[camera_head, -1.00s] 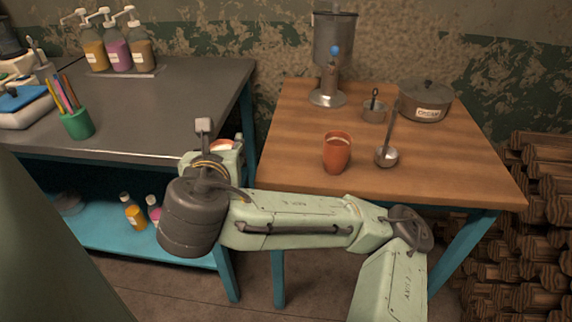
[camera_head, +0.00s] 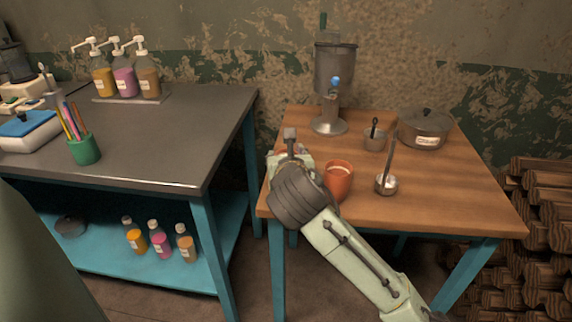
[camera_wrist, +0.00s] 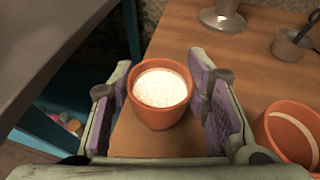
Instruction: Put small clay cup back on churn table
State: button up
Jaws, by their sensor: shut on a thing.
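A small clay cup (camera_wrist: 160,112), orange-brown with white contents, is between the two fingers of my gripper (camera_wrist: 160,100) in the wrist view. My gripper is shut on it and holds it upright at the left edge of the wooden churn table (camera_head: 430,205). I cannot tell whether the cup's base touches the table. In the head view my wrist hides most of the held cup. A larger clay cup (camera_head: 338,180) stands on the table just right of my gripper, and it also shows in the wrist view (camera_wrist: 275,140).
A metal churn (camera_head: 333,75) stands at the back of the table. A small pot (camera_head: 375,141), a ladle (camera_head: 387,184) and a lidded pot (camera_head: 424,130) are to the right. A grey counter (camera_head: 160,140) stands left, across a gap. The table's front right is clear.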

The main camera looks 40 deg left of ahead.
jog(key=shift+f, duration=1.4)
jog(key=shift+f, duration=0.15)
jog(key=o, duration=1.4)
